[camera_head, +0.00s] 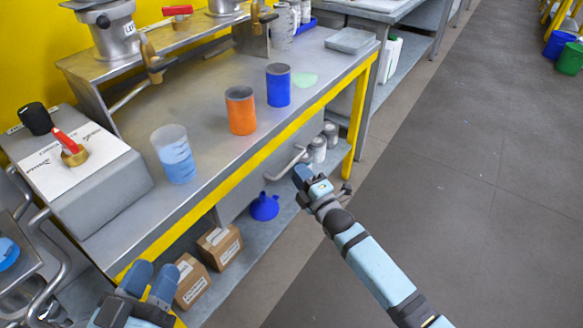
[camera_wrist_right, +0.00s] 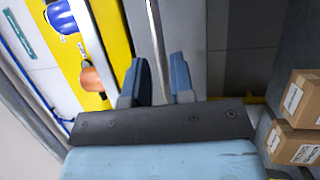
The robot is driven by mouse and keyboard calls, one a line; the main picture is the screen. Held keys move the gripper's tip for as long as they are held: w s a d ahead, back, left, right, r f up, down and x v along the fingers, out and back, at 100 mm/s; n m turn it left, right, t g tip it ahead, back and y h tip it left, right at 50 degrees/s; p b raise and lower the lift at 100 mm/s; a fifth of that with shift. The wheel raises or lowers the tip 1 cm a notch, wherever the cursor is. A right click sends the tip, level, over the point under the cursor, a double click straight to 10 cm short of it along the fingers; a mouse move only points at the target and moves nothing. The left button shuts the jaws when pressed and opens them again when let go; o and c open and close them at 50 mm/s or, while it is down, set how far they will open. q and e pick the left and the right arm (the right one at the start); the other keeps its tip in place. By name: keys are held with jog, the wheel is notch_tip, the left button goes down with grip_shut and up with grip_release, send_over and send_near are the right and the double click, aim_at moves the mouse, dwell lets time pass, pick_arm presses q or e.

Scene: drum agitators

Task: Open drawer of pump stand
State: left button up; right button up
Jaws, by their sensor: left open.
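The pump stand is a metal bench with a yellow front edge (camera_head: 262,157). Its grey drawer front (camera_head: 240,197) sits under that edge and looks closed. A curved metal handle (camera_head: 284,166) sticks out from it. My right gripper (camera_head: 308,177) is at the handle's right end. In the right wrist view, the right gripper (camera_wrist_right: 158,82) has its fingers apart, with a thin metal bar (camera_wrist_right: 155,35), apparently the handle, running between them. I cannot tell whether either finger touches it. My left gripper (camera_head: 150,282) is open and empty at the bench's lower left, away from the handle.
On the bench top stand a clear beaker with blue liquid (camera_head: 174,154), an orange cup (camera_head: 240,110) and a blue cup (camera_head: 278,85). Below are a blue funnel (camera_head: 264,207) and cardboard boxes (camera_head: 219,246). The floor (camera_head: 450,190) to the right is clear.

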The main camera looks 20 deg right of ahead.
aim_at(292, 162)
jog(key=shift+b+x, duration=0.5)
jog(key=shift+x, duration=1.8)
pick_arm(q)
notch_tip(292, 162, down, 2)
jog(key=shift+d+f+g, duration=0.1)
jog(key=shift+g, duration=0.3)
pick_arm(e)
grip_shut()
